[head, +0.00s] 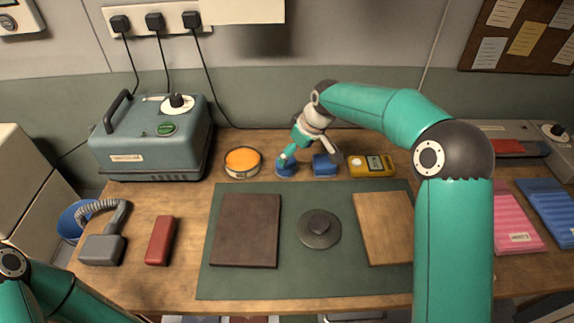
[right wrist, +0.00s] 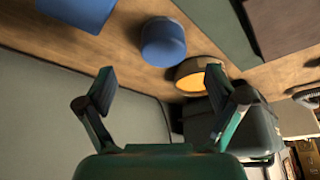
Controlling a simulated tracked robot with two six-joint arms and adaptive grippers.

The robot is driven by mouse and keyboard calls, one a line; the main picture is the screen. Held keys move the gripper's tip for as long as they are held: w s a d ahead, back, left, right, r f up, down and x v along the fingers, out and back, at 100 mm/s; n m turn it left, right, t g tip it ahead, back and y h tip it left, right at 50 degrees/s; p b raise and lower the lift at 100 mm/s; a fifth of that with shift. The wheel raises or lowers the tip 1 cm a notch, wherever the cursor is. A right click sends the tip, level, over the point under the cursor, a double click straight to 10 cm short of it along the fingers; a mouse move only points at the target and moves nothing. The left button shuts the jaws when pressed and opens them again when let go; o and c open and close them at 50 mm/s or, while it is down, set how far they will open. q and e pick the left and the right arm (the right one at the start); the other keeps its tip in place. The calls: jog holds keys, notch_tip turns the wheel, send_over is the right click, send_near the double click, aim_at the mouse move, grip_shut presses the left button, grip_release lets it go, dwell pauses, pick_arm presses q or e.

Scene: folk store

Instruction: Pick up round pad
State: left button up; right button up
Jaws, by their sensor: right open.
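The round blue pad (head: 286,171) stands on the wooden table behind the green mat, partly hidden by my right gripper in the head view. It also shows in the right wrist view (right wrist: 163,42) as a short blue cylinder, just beyond the fingertips. My right gripper (head: 311,156) is open and empty, its fingers spread wide. In the right wrist view the gap between its fingertips (right wrist: 160,86) holds nothing, and the pad appears roughly centred ahead of that gap. Only part of my left arm shows at the lower left; its gripper is out of view.
A square blue block (head: 325,167) and a yellow meter (head: 371,166) stand right of the pad. An orange-filled round tin (head: 242,162) stands left of it. The green mat (head: 296,270) carries two boards and a dark disc (head: 319,229). A teal machine (head: 152,142) stands back left.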

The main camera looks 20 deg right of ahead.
aim_at(286, 166)
jog(key=shift+a+p+x, duration=0.15)
jog(key=shift+p+x, duration=0.2)
jog(key=shift+x, duration=1.45)
jog(key=shift+a+p+x, duration=0.15)
jog(key=shift+p+x, duration=0.15)
jog(key=shift+x, duration=1.45)
jog(key=shift+w+r, duration=0.1)
jog(key=shift+r, duration=0.05)
jog(key=c, duration=1.2)
